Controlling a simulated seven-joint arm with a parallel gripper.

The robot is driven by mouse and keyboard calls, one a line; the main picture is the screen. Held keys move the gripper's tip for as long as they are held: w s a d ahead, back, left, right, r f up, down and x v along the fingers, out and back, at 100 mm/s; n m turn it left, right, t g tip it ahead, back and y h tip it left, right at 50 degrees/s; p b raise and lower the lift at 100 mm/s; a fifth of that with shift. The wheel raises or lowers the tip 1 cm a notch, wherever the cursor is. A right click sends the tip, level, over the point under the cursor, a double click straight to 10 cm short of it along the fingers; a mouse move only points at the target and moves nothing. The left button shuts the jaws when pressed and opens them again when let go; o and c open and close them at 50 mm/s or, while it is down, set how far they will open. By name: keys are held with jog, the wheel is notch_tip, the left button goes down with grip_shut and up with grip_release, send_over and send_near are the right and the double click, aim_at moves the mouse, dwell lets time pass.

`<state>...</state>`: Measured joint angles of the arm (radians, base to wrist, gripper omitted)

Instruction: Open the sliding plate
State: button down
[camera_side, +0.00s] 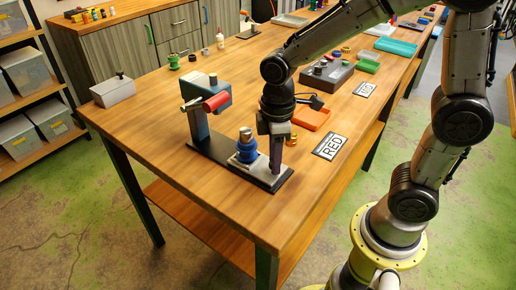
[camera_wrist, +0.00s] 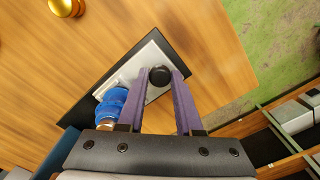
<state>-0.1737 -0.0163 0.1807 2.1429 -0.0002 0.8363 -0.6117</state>
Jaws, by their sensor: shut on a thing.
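The sliding plate (camera_side: 239,162) is a light grey metal plate lying on the black base of the device near the table's front corner. It also shows in the wrist view (camera_wrist: 154,49). A dark round knob (camera_wrist: 160,76) stands at the plate's end, between my fingertips. My gripper (camera_side: 276,172) points down, with its purple fingers (camera_wrist: 160,84) shut on the knob. A blue spool-shaped part (camera_side: 246,150) with a metal top sits beside my fingers, toward the left. In the side view my fingers hide the knob.
A teal head with a red cylinder (camera_side: 216,102) stands on a post at the base's other end. The table's front corner is clear.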

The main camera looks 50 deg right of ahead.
jog(key=shift+s, duration=0.55)
jog(key=shift+r, duration=0.1)
jog(key=c, duration=0.6)
grip_release()
notch_tip(320, 180, up, 14)
jog(key=shift+f, duration=0.15)
